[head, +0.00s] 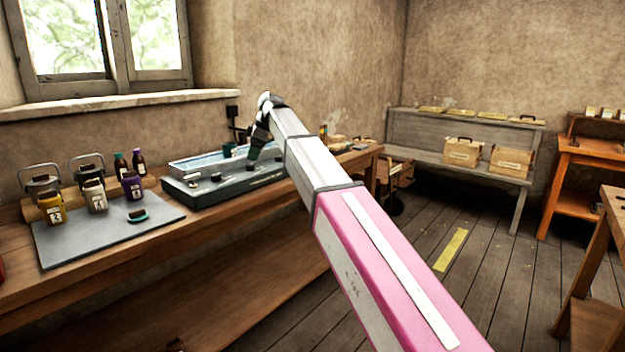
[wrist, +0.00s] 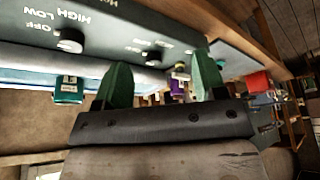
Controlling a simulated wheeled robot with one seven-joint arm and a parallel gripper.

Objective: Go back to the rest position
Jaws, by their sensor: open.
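My arm reaches from the lower right over the workbench in the head view. My gripper (head: 256,152) is at its far end, over or just beside the dark control unit (head: 234,184) on the bench. In the wrist view the picture is upside down. There my gripper (wrist: 162,76) shows two green fingers spread apart, with nothing held between them. The control unit's panel (wrist: 110,32) lies close by, with dark knobs and the words HIGH, LOW and OFF. I cannot tell whether a fingertip touches it.
Left on the wooden bench (head: 110,262) is a grey mat (head: 90,242) with a yellow jar (head: 51,207), a white jar (head: 95,196) and a purple jar (head: 132,186). A grey bench (head: 440,150) with wooden boxes stands behind. The plank floor (head: 480,265) is mostly open.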

